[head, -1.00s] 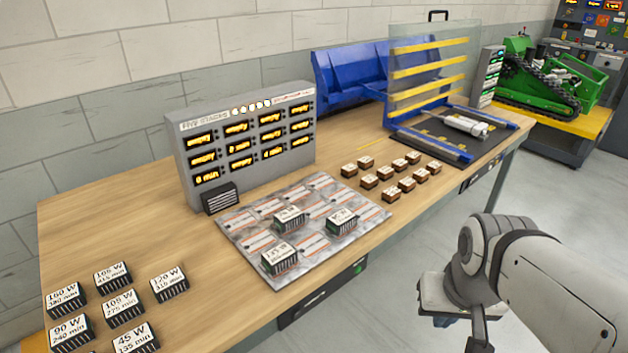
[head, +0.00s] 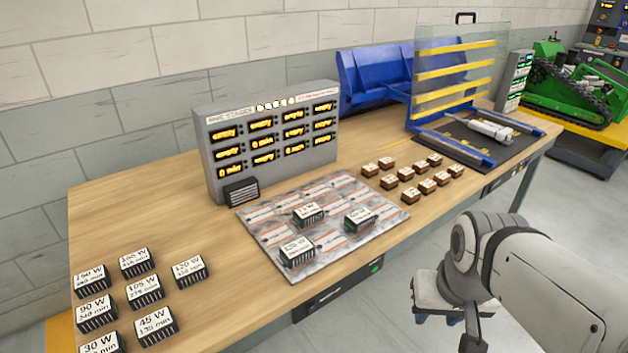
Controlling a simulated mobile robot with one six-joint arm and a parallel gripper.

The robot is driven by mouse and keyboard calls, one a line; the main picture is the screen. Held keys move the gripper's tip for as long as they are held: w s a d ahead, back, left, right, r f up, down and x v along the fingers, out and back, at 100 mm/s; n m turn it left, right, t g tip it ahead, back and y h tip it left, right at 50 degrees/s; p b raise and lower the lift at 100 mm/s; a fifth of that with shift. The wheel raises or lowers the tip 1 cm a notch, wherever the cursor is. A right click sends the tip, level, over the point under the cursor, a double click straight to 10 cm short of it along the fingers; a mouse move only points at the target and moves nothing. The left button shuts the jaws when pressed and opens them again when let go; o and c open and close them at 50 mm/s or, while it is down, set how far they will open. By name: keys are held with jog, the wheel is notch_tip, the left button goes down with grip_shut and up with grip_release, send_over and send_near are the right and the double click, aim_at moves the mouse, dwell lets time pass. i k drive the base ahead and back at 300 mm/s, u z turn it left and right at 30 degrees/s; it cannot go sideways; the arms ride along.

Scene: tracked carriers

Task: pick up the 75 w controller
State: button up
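I cannot read a 75 W label for certain on any block. Black finned controllers with white labels stand at the table's left: 45 W (head: 156,325), 90 W (head: 96,313), 105 W (head: 145,291), 120 W (head: 189,271), a partly cut-off 30 W (head: 101,344) and others. Three more stand on the grey patterned mat (head: 365,246): one at the front (head: 297,252), one at the back (head: 309,214) and one at the right (head: 359,219). Their labels are blurred. My gripper (head: 437,318) hangs off the table's front edge, away from them all. Its fingertips are mostly hidden.
A grey display panel (head: 205,165) stands behind the mat, with a small black box (head: 241,192) before it. Small brown blocks (head: 408,194) and a blue-framed fixture with a clear screen (head: 480,66) are farther right. Bare wood lies between the left controllers and the mat.

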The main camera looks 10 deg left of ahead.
aim_at(305, 217)
jog(key=u, duration=2.25)
jog(key=k, duration=1.15)
jog(key=z, duration=1.35)
jog(key=i, duration=2.15)
jog(key=z, duration=0.05)
